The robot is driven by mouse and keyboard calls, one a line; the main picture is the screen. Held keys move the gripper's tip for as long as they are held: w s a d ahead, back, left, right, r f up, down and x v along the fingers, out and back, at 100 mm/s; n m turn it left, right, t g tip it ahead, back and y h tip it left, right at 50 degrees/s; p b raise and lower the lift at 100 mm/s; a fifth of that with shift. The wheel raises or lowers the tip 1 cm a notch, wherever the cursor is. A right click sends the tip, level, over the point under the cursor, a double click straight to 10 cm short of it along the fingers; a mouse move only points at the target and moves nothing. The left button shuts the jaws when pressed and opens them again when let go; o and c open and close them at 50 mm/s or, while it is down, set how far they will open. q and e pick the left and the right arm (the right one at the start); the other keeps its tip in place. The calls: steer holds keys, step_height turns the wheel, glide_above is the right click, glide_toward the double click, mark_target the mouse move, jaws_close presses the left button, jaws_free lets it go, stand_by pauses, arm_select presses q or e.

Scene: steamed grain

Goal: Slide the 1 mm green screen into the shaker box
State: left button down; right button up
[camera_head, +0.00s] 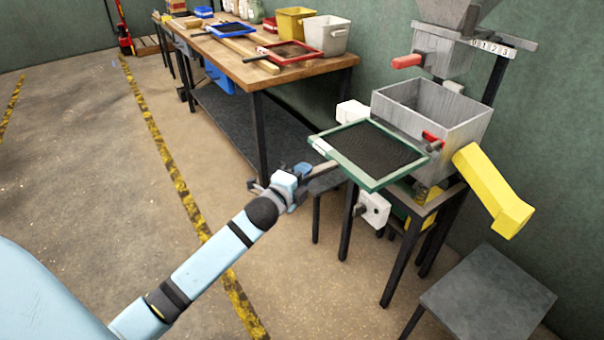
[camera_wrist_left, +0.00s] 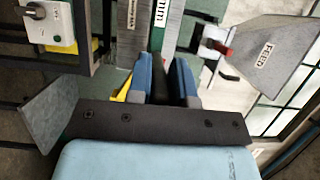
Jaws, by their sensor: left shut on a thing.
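The green-framed screen (camera_head: 348,165) with dark mesh is held out level at the left side of the grey shaker box (camera_head: 440,112). Its right corner is close to the red clamp (camera_head: 432,140) on the box; I cannot tell whether they touch or whether any edge is in the slot. My left gripper (camera_head: 302,172) is shut on the screen's handle at its left edge. In the left wrist view the blue fingers (camera_wrist_left: 172,80) close on a dark part, with a green strip labelled "mm" (camera_wrist_left: 160,14) beyond. My right gripper is not in view.
A yellow chute (camera_head: 492,190) slopes from the box's right. A hopper with a red handle (camera_head: 407,61) hangs above. A grey stool (camera_head: 488,292) stands front right. The workbench (camera_head: 235,66) behind carries other framed screens, including a red one (camera_head: 290,53), and bins. Left floor is clear.

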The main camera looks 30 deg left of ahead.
arm_select(q)
steer(key=shift+w+r, duration=0.1)
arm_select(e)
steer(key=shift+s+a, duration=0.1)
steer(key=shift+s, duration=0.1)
arm_select(q)
steer(key=shift+w+d, duration=0.1)
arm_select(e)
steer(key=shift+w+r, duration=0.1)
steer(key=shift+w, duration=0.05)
arm_select(q)
steer(key=shift+w+d, duration=0.1)
steer(key=shift+w, duration=0.2)
steer(key=shift+w+d, duration=0.15)
steer(key=shift+w, duration=0.15)
steer(key=shift+w+d, duration=0.15)
steer(key=shift+w, duration=0.3)
steer(key=shift+w, duration=0.1)
